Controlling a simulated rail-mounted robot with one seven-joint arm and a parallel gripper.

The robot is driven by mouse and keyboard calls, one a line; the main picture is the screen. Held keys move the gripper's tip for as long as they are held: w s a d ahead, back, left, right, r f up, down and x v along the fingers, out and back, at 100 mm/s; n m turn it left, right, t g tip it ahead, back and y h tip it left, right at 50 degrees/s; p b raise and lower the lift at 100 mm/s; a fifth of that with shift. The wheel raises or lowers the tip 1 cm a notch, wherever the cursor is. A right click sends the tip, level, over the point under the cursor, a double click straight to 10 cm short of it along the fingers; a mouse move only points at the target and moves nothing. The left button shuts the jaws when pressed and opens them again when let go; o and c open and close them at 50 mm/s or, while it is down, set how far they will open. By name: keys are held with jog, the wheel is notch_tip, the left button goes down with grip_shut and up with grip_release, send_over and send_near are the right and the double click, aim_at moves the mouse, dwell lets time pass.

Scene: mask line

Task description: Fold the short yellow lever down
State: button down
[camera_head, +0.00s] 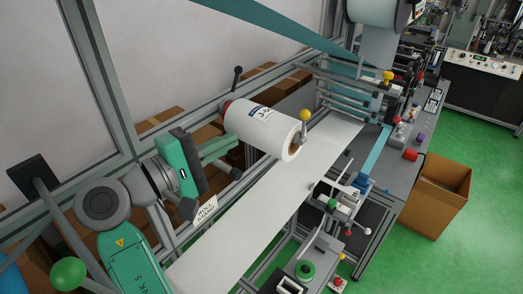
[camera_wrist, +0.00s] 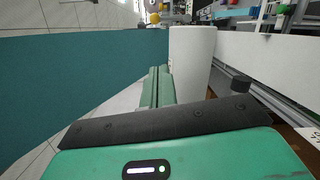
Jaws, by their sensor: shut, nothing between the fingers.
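A yellow ball knob (camera_head: 304,115) stands on a short grey stem at the near end of the white roll (camera_head: 258,122), pointing up. Another yellow knob (camera_head: 388,76) stands farther back on the machine; I cannot tell for certain which is the short lever. In the wrist view a yellow knob (camera_wrist: 155,18) shows small at the top, beyond the fingers, left of a white roll (camera_wrist: 192,60). My gripper (camera_head: 232,141) is shut and empty, its green fingers near the roll's left side, apart from both yellow knobs. The shut fingers also show in the wrist view (camera_wrist: 158,72).
A white web (camera_head: 262,205) runs under the roll. A black-knobbed lever (camera_head: 237,76) and a red knob (camera_head: 226,108) are by the roll's far end. A teal band (camera_head: 260,25) crosses above. A cardboard box (camera_head: 436,195) stands on the green floor at right.

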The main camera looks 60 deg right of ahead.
jog(key=shift+w+a+f, duration=0.1)
jog(key=shift+w+f, duration=0.05)
jog(key=shift+f, duration=0.05)
jog(key=p, duration=0.2)
send_near(304, 127)
jog(key=w+d, duration=0.1)
jog(key=w+d+r, duration=0.1)
jog(key=d, duration=0.1)
jog(key=w+d+r, duration=0.1)
jog(key=shift+w+d, duration=0.15)
jog(key=shift+w, duration=0.15)
jog(key=shift+s+d+r, duration=0.1)
jog(key=shift+s+d, duration=0.4)
jog(key=shift+s, duration=0.35)
jog(key=shift+s+d+r, duration=0.15)
jog(key=shift+s+d, duration=0.35)
jog(key=shift+s, duration=0.35)
jog(key=shift+a, duration=0.1)
